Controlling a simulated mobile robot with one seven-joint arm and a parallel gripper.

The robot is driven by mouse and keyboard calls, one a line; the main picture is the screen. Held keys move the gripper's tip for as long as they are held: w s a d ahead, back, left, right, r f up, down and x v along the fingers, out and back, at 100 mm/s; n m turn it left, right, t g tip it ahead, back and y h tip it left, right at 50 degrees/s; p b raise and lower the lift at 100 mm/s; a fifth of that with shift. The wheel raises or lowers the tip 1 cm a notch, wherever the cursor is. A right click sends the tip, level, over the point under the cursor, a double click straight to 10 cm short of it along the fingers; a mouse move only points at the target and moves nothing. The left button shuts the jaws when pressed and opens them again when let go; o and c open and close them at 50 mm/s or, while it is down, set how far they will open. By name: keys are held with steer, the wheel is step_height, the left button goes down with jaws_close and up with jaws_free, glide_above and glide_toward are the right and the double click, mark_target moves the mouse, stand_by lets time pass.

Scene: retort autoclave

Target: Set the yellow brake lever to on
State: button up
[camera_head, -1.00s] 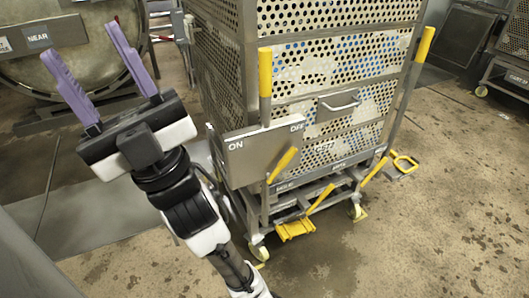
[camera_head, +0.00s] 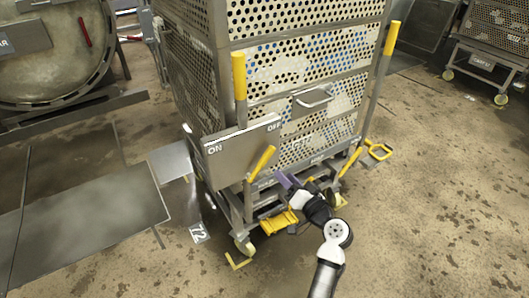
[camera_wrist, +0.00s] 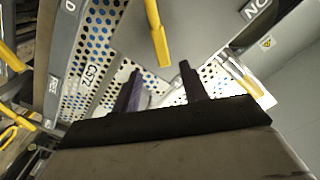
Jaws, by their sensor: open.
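The yellow-handled brake lever (camera_head: 262,160) is on the front of the cart, below a grey plate (camera_head: 245,140) marked ON at left and OFF at right. Its handle tilts up and to the right, toward the OFF side. My gripper (camera_head: 284,180) is open and empty, low in front of the cart, just right of and below the lever's handle. In the wrist view, the lever's yellow grip (camera_wrist: 160,45) ends in the picture between the two purple fingertips (camera_wrist: 160,70). The fingers do not appear closed on it. The ON mark (camera_wrist: 257,9) is at upper right there.
The perforated cart (camera_head: 300,104) has yellow-capped upright handles (camera_head: 239,76) (camera_head: 392,38), a yellow pedal (camera_head: 278,222) and a yellow loop (camera_head: 379,151) at right. A round vessel (camera_head: 50,55) stands at left. Open floor (camera_head: 430,210) lies to the right.

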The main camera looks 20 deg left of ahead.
mark_target(268, 157)
steer(key=p+x, duration=0.2)
steer(key=x, duration=1)
steer(key=shift+w+a+r+p, duration=0.1)
steer(key=shift+w+a+p, duration=0.1)
steer(key=shift+a+p, duration=0.15)
steer(key=shift+d, duration=0.1)
jaws_close()
